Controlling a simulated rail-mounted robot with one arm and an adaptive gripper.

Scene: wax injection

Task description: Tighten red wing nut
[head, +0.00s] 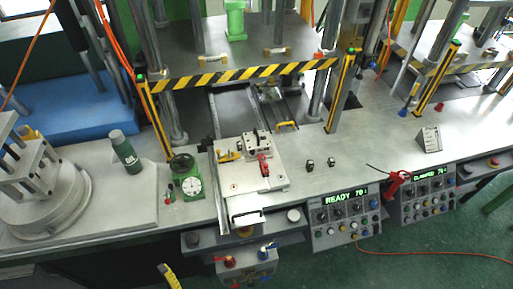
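A small red part (264,166) stands at the front of a metal mould block (257,146); it looks like the red wing nut, but it is too small to tell how tight it sits. The block rests on a pale plate (243,185) at the front of the press table. A yellow part lies at the plate's left side. My gripper is not in view, and nothing touches the red part.
A yellow-black striped bar (245,74) crosses behind. Control panels (346,216) reading READY and CLAMPED are at the front right.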

